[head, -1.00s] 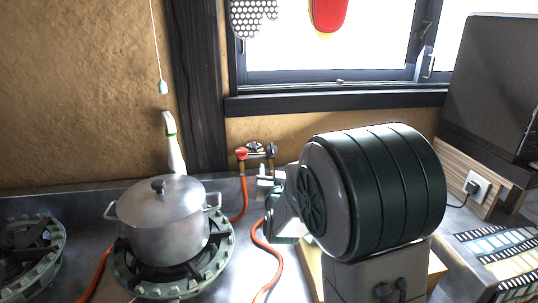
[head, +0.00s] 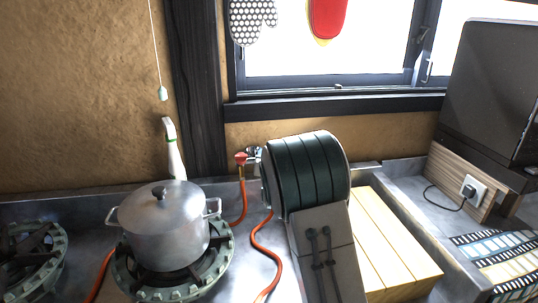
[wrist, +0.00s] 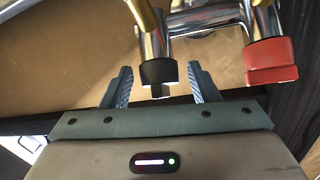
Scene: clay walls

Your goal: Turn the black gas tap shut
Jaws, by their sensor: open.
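My gripper (wrist: 160,68) is open, with one ribbed finger on each side of the black tap. A small gap shows between each finger and the tap. The red tap (wrist: 270,62) is to the right of the fingers, on the same chrome pipe (wrist: 203,20). In the head view the red tap (head: 241,158) shows on the wall side of the counter. My arm hides the black tap and my gripper there.
A lidded pot (head: 163,228) sits on a gas burner (head: 215,258) at left, with a second burner (head: 30,250) farther left. Orange hoses (head: 262,240) run over the counter. A wooden board (head: 400,250) is right of my arm. A window sill (head: 330,106) runs above.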

